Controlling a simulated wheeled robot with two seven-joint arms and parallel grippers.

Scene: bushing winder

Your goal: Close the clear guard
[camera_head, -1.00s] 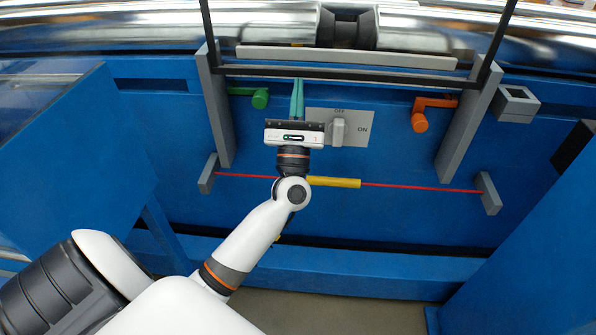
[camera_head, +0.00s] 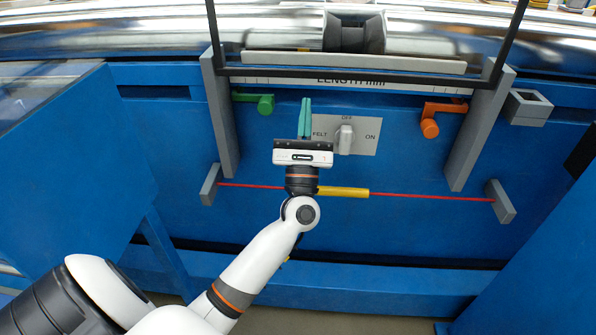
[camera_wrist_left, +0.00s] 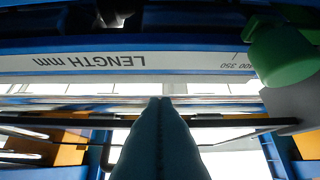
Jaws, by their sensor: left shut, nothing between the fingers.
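The clear guard shows as a thin black frame (camera_head: 400,81) with a see-through panel. Its lower bar runs across the top of the machine front between two grey uprights, just above and partly over the LENGTH scale. My left gripper (camera_head: 305,101) has its teal fingers shut and empty, pointing up, a little below the bar in the head view. In the left wrist view the shut fingers (camera_wrist_left: 160,103) overlap a dark bar (camera_wrist_left: 240,123), which looks like the guard's; contact cannot be told. My right gripper is out of view.
A FELT switch (camera_head: 346,137) is just right of my fingers. A green lever (camera_head: 265,104) is left and an orange lever (camera_head: 430,127) right. A red cord with a yellow sleeve (camera_head: 343,192) runs below, passing my wrist. Blue panels flank both sides.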

